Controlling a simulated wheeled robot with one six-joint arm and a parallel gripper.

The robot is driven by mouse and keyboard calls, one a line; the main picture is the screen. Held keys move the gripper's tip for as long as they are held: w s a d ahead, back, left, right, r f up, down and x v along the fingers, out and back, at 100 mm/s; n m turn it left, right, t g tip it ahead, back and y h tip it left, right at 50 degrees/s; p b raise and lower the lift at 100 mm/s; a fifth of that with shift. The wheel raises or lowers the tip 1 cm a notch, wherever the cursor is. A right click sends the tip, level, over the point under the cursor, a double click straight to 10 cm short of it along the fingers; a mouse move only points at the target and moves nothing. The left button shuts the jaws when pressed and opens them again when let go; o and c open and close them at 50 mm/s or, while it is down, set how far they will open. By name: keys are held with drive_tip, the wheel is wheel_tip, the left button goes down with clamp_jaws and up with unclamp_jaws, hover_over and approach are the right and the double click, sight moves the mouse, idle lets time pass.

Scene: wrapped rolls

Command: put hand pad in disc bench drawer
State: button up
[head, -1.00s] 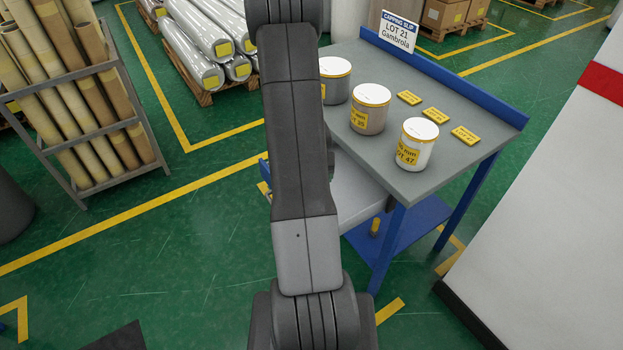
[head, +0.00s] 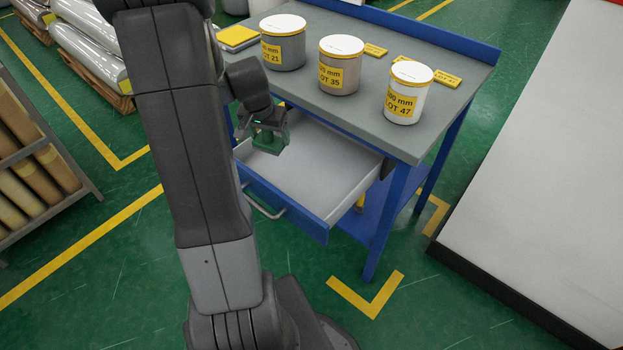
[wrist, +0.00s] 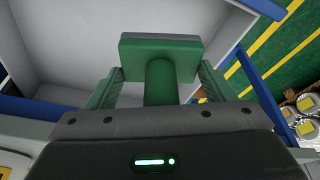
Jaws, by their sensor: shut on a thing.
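The hand pad is a green block with a round green stem (wrist: 160,85). It sits between the green fingers of my gripper (wrist: 158,92) in the wrist view. In the head view my gripper (head: 268,138) hangs over the open drawer (head: 325,168), above its left part, with the pad small and mostly hidden. The drawer has a pale grey inside and a blue front with a bar handle, pulled out from under the grey bench top (head: 385,140). The visible part of the drawer looks empty. The wrist view shows its pale floor (wrist: 75,60) beyond the pad.
Three lidded, labelled tubs (head: 341,65) stand on the bench, with yellow tags behind them and a yellow block (head: 237,38) at its far left. A rack of brown rolls (head: 22,150) is at left. A white slab (head: 560,150) is at right.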

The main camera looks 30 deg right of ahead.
drive_tip(key=s+d+m+b, duration=0.3)
drive_tip(key=s+d+b, duration=0.1)
drive_tip(key=d, duration=0.2)
drive_tip(key=b, duration=0.2)
approach(303, 173)
drive_tip(key=shift+h, duration=0.3)
drive_tip(key=x, duration=0.5)
drive_tip(key=shift+w+a+f, duration=0.15)
drive_tip(key=shift+w+a, duration=0.05)
drive_tip(key=shift+a, duration=0.05)
drive_tip(key=shift+f, duration=0.25)
drive_tip(key=o, duration=1.1)
drive_tip(key=shift+r, duration=0.1)
drive_tip(key=shift+c, duration=0.2)
